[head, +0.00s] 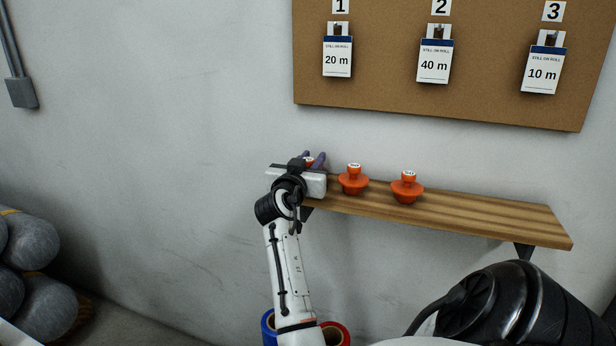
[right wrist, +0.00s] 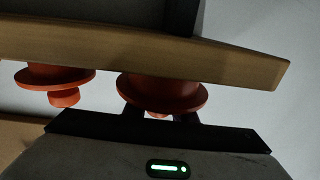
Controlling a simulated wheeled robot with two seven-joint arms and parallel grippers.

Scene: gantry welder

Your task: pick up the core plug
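Three orange core plugs with round flanges and white-topped knobs stand on the wooden shelf (head: 450,214). The middle plug (head: 353,180) and right plug (head: 407,188) are in full view. The leftmost plug (head: 309,161) is mostly hidden by my right gripper (head: 312,161). In the right wrist view, inverted, that plug (right wrist: 162,92) is between my gripper's two dark fingers (right wrist: 159,116). The fingers sit close on both sides of its knob and look shut on it. The plug appears still at the shelf. My left gripper is not in view.
A neighbouring plug (right wrist: 55,76) stands beside the held one. A corkboard (head: 450,95) with numbered cards hangs above the shelf. Blue (head: 268,328) and red (head: 336,334) rolls lie below. Grey rolls (head: 40,305) are stacked at left. The shelf's right part is clear.

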